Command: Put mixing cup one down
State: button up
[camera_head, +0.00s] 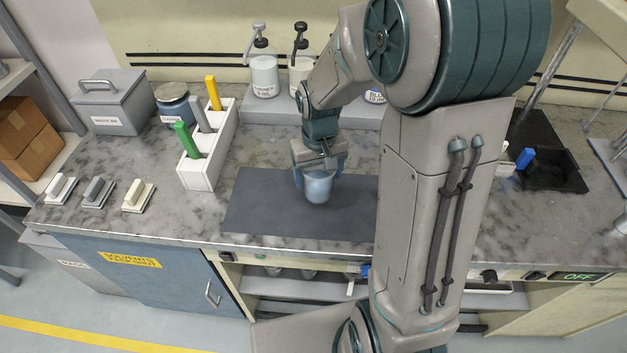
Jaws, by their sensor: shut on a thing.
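A small pale blue-grey cup (318,187), which I take as mixing cup one, is at the dark grey mat (255,212) on the marble counter. My gripper (318,174) points down from above with its fingers on either side of the cup, shut on it. The cup looks upright. I cannot tell whether its base touches the mat or hangs just above it. My arm hides the right part of the mat.
A white holder (200,176) with green, grey and yellow handles stands left of the mat. Pump bottles (263,77) stand on a raised shelf behind. A grey waste bin (110,103) and several small blocks are at left. The mat's left part is clear.

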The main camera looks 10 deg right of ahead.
jog(key=shift+w+a+f, duration=0.35)
jog(key=shift+w+a, duration=0.05)
jog(key=shift+w, duration=0.1)
jog(key=shift+f+p, duration=0.45)
jog(key=shift+f, duration=1.6)
jog(key=shift+f, duration=0.15)
jog(key=o, duration=1.1)
